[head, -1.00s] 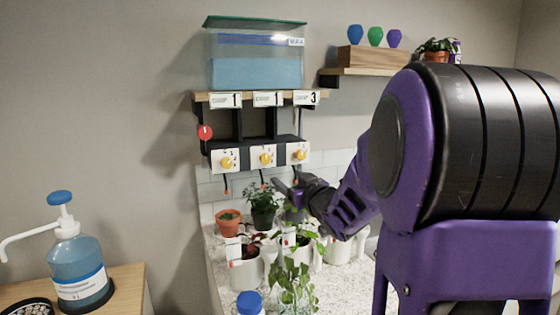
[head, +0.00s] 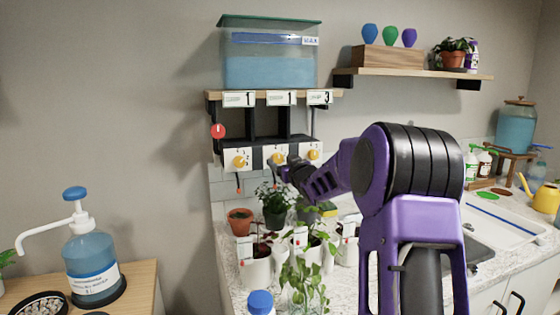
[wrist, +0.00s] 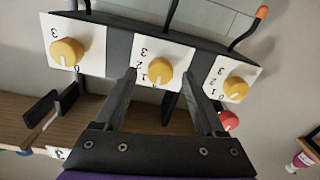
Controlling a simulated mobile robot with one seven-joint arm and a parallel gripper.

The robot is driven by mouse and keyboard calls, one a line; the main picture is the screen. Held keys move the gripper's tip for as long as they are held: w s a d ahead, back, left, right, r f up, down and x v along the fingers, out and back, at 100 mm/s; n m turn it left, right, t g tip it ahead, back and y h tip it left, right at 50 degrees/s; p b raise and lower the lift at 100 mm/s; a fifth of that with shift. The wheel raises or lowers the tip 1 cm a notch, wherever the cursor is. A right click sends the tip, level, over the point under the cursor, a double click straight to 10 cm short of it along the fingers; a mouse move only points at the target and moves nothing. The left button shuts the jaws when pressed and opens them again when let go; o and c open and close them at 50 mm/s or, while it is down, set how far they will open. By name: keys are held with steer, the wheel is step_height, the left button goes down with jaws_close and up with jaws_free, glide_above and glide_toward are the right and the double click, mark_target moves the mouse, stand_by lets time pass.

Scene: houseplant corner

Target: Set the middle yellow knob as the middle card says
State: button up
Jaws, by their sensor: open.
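The middle yellow knob (head: 277,158) sits on a white plate under the shelf, between two like knobs. The middle card (head: 281,98) above it shows a 1. In the wrist view the middle knob (wrist: 159,71) has the digits 3, 2, 1 and 0 around its left side; I cannot tell its setting. My gripper (wrist: 158,80) is open, with one finger on each side of the middle knob in that view. Contact is not visible. In the head view my gripper (head: 279,168) is just below and in front of the knob, its tips partly hidden.
The left knob (head: 239,161) and right knob (head: 313,154) are close on either side. A blue water tank (head: 268,62) stands on the shelf above. Potted plants, such as one in a terracotta pot (head: 239,222), stand on the counter below.

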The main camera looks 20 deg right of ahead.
steer(key=shift+w, duration=0.9)
jaws_close()
